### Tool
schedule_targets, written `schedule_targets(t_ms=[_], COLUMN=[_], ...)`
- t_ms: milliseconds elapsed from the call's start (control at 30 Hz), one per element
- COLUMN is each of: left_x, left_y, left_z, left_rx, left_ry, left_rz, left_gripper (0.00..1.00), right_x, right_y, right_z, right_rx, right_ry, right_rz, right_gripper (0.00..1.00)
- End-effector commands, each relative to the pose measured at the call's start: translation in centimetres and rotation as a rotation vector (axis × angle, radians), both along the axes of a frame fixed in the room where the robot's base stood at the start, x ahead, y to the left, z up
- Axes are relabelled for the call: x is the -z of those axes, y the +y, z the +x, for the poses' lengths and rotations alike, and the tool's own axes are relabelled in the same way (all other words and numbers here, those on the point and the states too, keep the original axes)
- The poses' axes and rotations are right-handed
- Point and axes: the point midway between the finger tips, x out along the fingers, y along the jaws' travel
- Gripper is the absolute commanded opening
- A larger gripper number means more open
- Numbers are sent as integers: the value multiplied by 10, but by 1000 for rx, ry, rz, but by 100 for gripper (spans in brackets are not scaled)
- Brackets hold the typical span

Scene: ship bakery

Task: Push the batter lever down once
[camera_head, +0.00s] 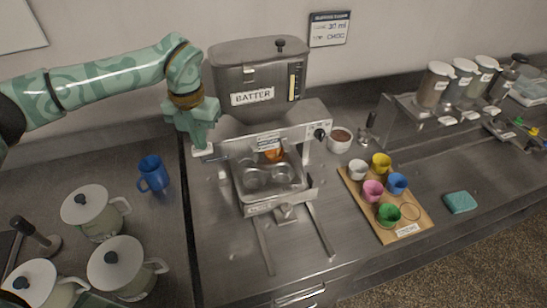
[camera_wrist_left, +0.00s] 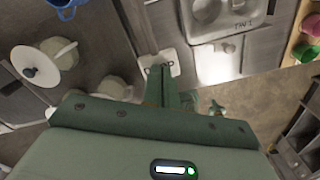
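The steel machine labelled BATTER (camera_head: 250,98) stands against the wall, with a metal pan (camera_head: 240,190) under its front. A pale, flat tab (camera_head: 203,152), which looks like the batter lever, sticks out at the machine's left side. My left gripper (camera_head: 201,146) points down right at this tab. In the left wrist view the fingers (camera_wrist_left: 162,72) are close together, with nothing seen between them, and overlap the pale tab (camera_wrist_left: 143,66). I cannot tell whether they touch it. My right gripper is not in view.
A blue mug (camera_head: 152,173) and several lidded pots (camera_head: 95,215) stand to the left. A black knob (camera_head: 320,134) is on the machine's right. A wooden board (camera_head: 409,226) with coloured cups and a teal sponge (camera_head: 460,202) lie further right.

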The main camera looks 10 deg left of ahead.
Motion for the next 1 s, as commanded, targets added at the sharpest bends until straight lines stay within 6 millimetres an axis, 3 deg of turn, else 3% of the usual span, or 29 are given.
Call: schedule_targets(t_ms=[1000], left_x=[43], left_y=[0], left_z=[0], left_rx=[-1], left_ry=[2], left_rz=[2], left_gripper=[0], right_x=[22], right_y=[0], right_z=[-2], right_rx=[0], right_ry=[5], right_rz=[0], right_gripper=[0])
